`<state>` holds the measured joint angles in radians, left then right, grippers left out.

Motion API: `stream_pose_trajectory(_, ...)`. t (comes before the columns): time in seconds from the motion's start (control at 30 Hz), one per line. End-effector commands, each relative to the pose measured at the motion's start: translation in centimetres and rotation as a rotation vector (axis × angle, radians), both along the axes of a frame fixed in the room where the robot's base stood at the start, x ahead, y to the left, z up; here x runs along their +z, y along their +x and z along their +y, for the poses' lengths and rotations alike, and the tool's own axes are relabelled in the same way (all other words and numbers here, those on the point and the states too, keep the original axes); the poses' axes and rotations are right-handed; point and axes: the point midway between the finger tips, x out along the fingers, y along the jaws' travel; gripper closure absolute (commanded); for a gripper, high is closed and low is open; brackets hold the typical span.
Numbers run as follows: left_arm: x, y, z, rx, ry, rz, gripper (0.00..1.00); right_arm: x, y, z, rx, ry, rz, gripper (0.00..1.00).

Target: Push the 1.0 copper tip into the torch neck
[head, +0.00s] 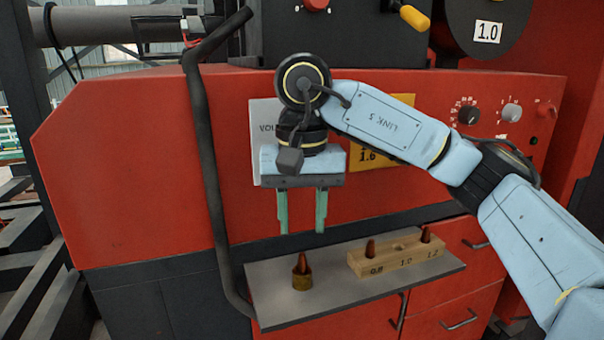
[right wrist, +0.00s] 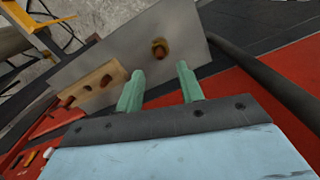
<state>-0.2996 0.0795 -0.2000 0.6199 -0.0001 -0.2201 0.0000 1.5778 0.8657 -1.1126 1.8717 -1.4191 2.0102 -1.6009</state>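A copper tip (head: 302,260) stands upright in the top of a short brass torch neck (head: 302,280) on the grey shelf. The right wrist view also shows the tip (right wrist: 159,49) and the neck's rim (right wrist: 163,41); how deep the tip sits is unclear. My right gripper (head: 302,226) is open and empty, pointing down above the tip with a clear gap. Its two green fingers (right wrist: 160,84) are apart in the right wrist view. My left gripper is not in view.
A wooden block (head: 408,254) marked 0.8, 1.0 and 1.2 lies right of the neck. Tips stand at 0.8 (head: 370,250) and 1.2 (head: 426,235); the middle hole is empty. A dark cable (head: 208,170) hangs left of the shelf (head: 350,300). A red cabinet (head: 140,170) rises behind.

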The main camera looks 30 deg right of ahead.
Motion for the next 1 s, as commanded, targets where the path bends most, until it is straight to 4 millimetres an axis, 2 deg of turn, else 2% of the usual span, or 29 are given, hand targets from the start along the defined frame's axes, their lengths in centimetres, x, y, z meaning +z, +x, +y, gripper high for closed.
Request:
stream_pose_trajectory(0.03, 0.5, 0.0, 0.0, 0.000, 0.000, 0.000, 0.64, 1.5, 0.0, 0.0, -0.001, -0.001, -0.005, 0.63)
stream_pose_trajectory(0.2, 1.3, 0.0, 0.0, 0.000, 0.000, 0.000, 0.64, 4.3, 0.0, 0.0, -0.001, -0.001, -0.003, 0.63)
stream_pose_trajectory(0.4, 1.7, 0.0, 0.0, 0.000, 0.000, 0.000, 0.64, 6.1, 0.0, 0.0, 0.000, 0.000, -0.001, 0.63)
stream_pose_trajectory(1.0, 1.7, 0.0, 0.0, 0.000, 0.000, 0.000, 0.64, 6.2, 0.0, 0.0, 0.001, 0.000, 0.001, 0.63)
